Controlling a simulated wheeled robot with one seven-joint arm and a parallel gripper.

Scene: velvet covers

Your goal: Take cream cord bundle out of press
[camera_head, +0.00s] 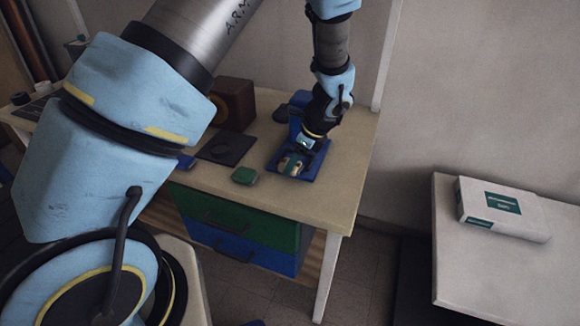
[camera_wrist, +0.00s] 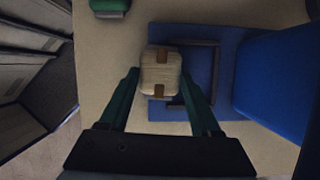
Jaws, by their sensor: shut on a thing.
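The press is blue, with a flat base (camera_wrist: 225,48) and a larger blue body (camera_wrist: 275,80) at the right of the wrist view. The bundle overlaps the left edge of the press base in that view; its height above it I cannot tell. In the head view, my gripper (camera_head: 297,157) is over the blue press base (camera_head: 317,165), and the bundle (camera_head: 291,165) shows below it.
A green item (camera_head: 244,175) lies on the table (camera_head: 330,200) left of the press. A dark mat (camera_head: 226,148) and a brown box (camera_head: 234,103) stand further left. A white box (camera_head: 503,209) rests on a separate table at right. Table surface in front of the press is clear.

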